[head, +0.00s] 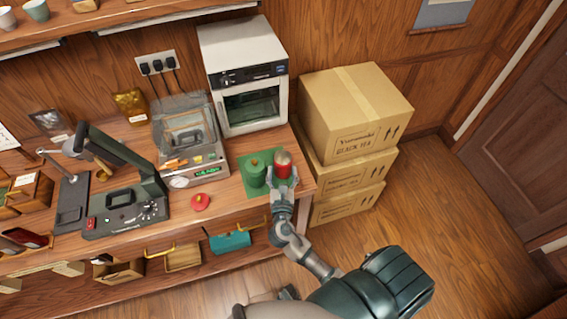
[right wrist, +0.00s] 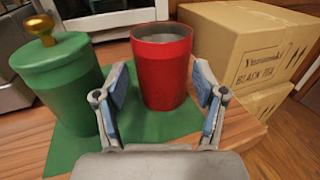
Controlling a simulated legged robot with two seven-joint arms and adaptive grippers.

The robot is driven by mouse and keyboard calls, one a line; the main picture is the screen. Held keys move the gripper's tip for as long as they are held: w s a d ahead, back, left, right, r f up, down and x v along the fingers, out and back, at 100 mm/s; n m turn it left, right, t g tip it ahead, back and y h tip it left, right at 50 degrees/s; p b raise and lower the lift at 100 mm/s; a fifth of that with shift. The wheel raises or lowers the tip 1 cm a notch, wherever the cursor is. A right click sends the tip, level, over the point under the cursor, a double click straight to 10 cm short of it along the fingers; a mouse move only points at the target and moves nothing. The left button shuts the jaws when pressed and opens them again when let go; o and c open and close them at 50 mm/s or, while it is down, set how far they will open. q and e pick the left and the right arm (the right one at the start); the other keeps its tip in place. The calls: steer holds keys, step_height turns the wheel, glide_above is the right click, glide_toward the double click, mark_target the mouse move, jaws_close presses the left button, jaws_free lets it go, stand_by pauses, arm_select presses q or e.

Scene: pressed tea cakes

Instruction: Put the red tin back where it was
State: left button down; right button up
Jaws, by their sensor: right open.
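The red tin (head: 283,171) stands upright on a green mat (head: 247,160) near the table's right end. In the right wrist view the red tin (right wrist: 163,75) has no lid on, and its inside looks greyish. A green tin (head: 255,174) with a brass-knobbed lid stands just left of it; it also shows in the right wrist view (right wrist: 60,95). My right gripper (head: 281,187) is open at the red tin's near side. In the right wrist view its fingers (right wrist: 162,88) are spread to either side of the tin, with nothing visibly clamped. My left gripper is out of view.
A red lid-like piece (head: 201,202) lies on the table (head: 228,205) left of the mat. Stacked cartons (head: 355,120) rise right of the table.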

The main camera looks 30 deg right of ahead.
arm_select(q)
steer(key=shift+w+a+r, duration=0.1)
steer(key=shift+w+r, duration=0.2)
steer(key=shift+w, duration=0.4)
arm_select(e)
steer(key=v, duration=0.7)
steer(key=shift+s, duration=0.4)
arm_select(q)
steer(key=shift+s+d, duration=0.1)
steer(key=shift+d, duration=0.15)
arm_select(e)
steer(key=shift+a, duration=0.15)
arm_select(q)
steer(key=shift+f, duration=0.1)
